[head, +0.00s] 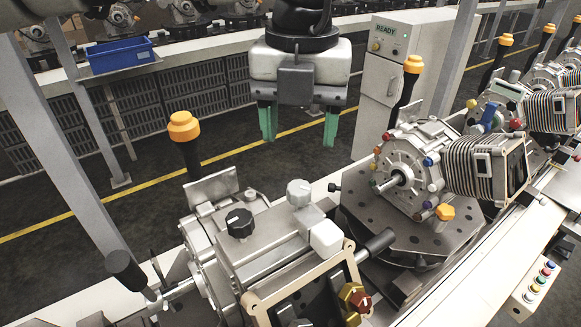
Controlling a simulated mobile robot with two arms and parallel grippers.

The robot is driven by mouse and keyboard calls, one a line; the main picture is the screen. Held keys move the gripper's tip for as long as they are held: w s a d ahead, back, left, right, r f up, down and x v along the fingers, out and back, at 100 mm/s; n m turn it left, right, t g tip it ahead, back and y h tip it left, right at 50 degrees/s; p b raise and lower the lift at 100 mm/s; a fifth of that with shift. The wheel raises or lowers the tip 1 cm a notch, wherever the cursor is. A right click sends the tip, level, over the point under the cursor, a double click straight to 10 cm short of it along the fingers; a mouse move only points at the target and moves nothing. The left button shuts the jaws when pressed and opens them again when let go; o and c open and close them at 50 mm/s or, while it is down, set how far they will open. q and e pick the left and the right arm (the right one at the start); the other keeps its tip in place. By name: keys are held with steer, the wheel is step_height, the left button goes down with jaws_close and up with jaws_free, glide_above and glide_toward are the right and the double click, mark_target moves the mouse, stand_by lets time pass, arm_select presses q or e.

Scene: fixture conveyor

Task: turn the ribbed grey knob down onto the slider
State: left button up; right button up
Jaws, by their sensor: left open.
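A light grey knob (299,192) stands on top of the pale metal fixture at the lower centre; its ribs are too small to make out. Just below it in the picture is a light grey piece (311,222) that may be the slider, with a white rounded block (326,239) beside it. I cannot tell how far the knob sits above the slider. My left gripper (299,128) hangs from the top centre, green fingers pointing down, wide apart and empty. It appears above and behind the knob, apart from it. My right gripper is not in view.
A black knob (239,223) is left of the grey one. Orange-capped posts (184,128) (413,66) rise on both sides. A round-faced engine part (402,170) stands on a plate at right. A blue bin (120,55) is at far left. A cabinet (388,75) stands behind.

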mark_target(300, 187)
arm_select(q)
step_height(300, 187, down, 9)
steer(key=shift+r+p, duration=0.1)
steer(key=shift+p, duration=1.1)
steer(key=shift+s+d, duration=0.1)
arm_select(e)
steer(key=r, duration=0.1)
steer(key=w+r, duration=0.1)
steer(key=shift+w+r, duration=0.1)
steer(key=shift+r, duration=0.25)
